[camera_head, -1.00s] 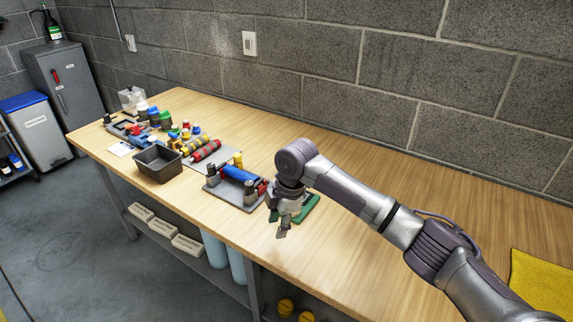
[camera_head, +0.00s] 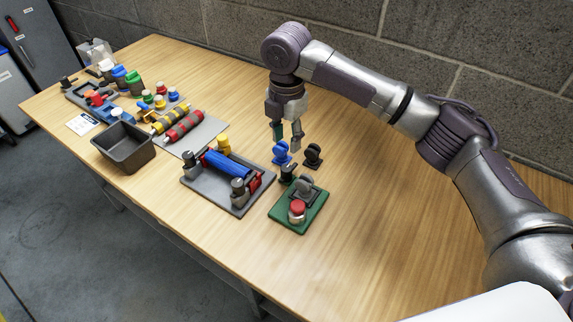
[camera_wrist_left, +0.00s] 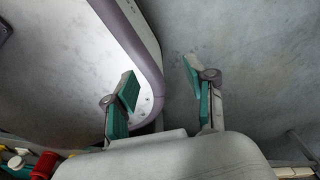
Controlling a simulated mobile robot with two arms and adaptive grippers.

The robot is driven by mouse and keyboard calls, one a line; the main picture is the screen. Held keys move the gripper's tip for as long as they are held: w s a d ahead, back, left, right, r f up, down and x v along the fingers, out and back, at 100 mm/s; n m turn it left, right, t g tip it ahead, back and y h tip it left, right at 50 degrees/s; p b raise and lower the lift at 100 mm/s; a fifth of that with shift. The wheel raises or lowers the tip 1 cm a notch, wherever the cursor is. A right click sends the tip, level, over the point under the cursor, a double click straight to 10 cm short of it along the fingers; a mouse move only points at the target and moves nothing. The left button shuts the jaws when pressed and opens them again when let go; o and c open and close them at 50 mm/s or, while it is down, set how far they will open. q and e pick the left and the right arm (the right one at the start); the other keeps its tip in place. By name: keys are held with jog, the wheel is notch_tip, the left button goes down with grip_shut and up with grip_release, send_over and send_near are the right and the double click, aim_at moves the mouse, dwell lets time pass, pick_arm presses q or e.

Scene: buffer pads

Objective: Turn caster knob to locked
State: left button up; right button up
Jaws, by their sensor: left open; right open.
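A green base plate (camera_head: 311,219) lies on the wooden table. A blue caster (camera_head: 281,154) and a black caster (camera_head: 313,154) stand behind the plate. My right gripper (camera_head: 287,137) is open and points down, just above and behind the blue caster, apart from the red knob. In the left wrist view my left gripper (camera_wrist_left: 160,78) is open and empty, with floor and part of my body behind it.
Left of the plate is a grey tray (camera_head: 228,203) with a blue roller and clamps. Further left are a grey mat with red and yellow rollers, a dark bin (camera_head: 124,148) and several coloured knobs. A block wall stands behind. The table right of the plate is clear.

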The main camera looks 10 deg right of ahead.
aim_at(287, 168)
notch_tip(287, 168, down, 10)
jog(key=shift+f, duration=0.1)
jog(key=shift+w+f, duration=0.1)
jog(key=shift+f, duration=0.55)
pick_arm(q)
jog(key=shift+w+r, duration=0.15)
jog(key=shift+w, duration=0.45)
pick_arm(e)
jog(key=shift+c, duration=0.3)
grip_shut()
pick_arm(q)
jog(key=shift+s, duration=0.15)
